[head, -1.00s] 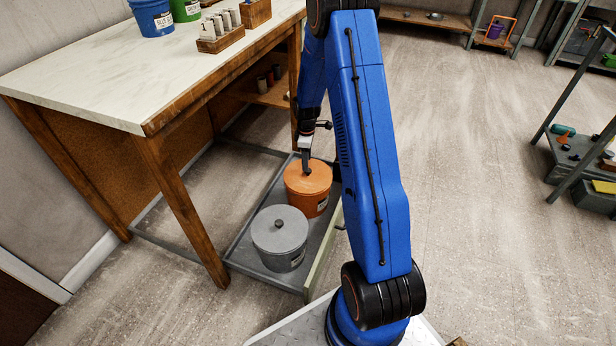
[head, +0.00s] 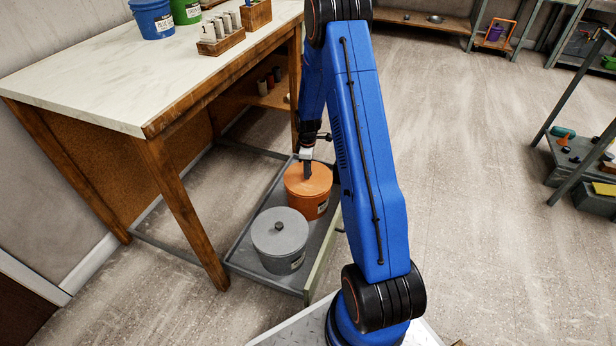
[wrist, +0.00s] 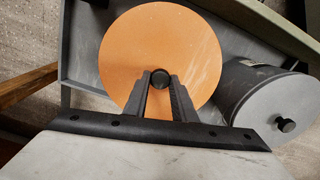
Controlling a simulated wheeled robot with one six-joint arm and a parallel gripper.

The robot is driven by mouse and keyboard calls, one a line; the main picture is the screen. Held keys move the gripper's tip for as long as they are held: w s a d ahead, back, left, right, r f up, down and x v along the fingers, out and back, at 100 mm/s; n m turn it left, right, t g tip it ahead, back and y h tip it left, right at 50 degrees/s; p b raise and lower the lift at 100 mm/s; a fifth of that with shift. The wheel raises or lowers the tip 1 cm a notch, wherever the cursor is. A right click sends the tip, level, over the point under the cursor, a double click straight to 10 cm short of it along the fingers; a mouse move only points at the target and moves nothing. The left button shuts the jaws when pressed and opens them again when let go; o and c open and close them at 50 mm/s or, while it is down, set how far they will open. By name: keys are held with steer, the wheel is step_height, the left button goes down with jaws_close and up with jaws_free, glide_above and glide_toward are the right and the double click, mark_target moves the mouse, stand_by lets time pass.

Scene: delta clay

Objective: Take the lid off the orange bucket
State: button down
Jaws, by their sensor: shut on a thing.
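My gripper (head: 307,172) comes down on the lid from above. In the wrist view its two fingers (wrist: 161,88) are shut on the knob. The fingers and arm hide part of the lid, and the lid hides most of the bucket from the wrist.
A grey lidded bucket (head: 281,255) stands close in front of the orange one in the same tray (head: 240,254). The wooden table (head: 70,85) rises beside them on the left. Open floor (head: 470,200) lies to the right.

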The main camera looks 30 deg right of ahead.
steer(key=shift+r, duration=0.15)
step_height(320, 180, up, 10)
stand_by(0.4)
